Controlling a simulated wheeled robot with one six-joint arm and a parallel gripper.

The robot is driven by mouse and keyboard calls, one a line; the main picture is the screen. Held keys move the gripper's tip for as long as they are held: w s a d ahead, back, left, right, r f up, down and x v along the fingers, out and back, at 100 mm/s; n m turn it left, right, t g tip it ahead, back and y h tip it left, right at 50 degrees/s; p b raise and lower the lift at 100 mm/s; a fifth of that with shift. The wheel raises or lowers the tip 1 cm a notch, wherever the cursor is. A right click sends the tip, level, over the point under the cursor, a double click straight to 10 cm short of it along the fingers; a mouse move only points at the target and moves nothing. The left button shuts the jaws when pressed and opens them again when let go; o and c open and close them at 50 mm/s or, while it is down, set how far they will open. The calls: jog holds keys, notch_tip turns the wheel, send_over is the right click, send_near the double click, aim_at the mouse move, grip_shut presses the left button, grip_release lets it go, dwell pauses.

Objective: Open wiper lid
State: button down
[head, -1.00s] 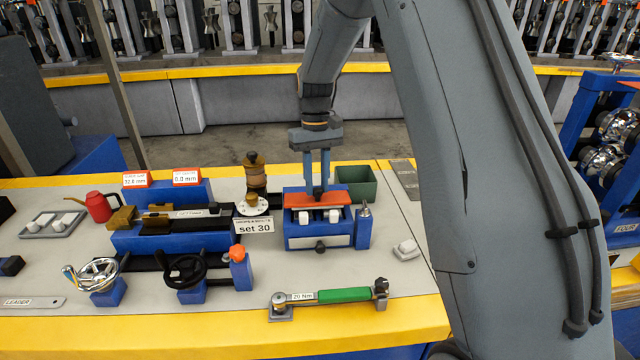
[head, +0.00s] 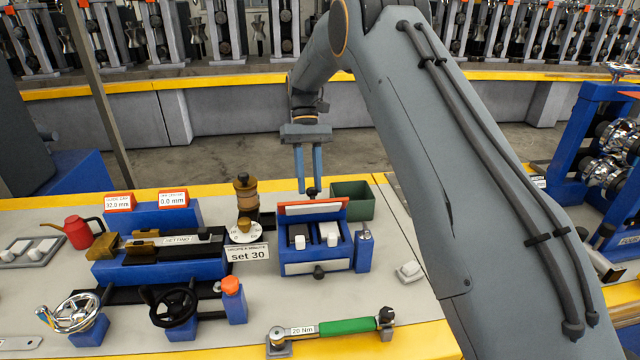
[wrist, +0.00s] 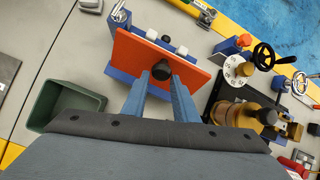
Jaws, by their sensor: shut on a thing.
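The blue wiper box (head: 316,268) stands on the bench with its orange lid (head: 312,208) swung up at the back edge. Two compartments show inside, with white blocks at their fronts. The lid's outer orange face (wrist: 150,62) fills much of the wrist view's middle, with a dark round knob (wrist: 161,70) on it. My gripper (head: 309,188) is at the back of the raised lid, its two blue-grey fingers (wrist: 160,84) shut on the knob. In the head view the lid hides part of the knob and fingertips.
A green bin (head: 353,199) stands close to the box's back right. A brown-topped canister (head: 245,190), a "set 30" sign (head: 248,254) and a blue fixture are on the left. A green-handled torque wrench (head: 345,326) lies in front.

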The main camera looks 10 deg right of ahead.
jog(key=shift+w+d+f+b, duration=0.1)
jog(key=shift+w+f+b, duration=0.25)
jog(key=shift+w, duration=0.3)
jog(key=shift+w+d+f+b, duration=0.1)
jog(key=shift+w+f+b, duration=0.25)
jog(key=shift+w, duration=0.25)
jog(key=c, duration=2.1)
grip_release()
jog(key=shift+d+r, duration=0.15)
jog(key=o, duration=0.7)
jog(key=shift+c, duration=0.2)
jog(key=shift+s, duration=0.1)
jog(key=b+v, duration=0.1)
jog(key=v, duration=0.7)
jog(key=shift+b, duration=0.3)
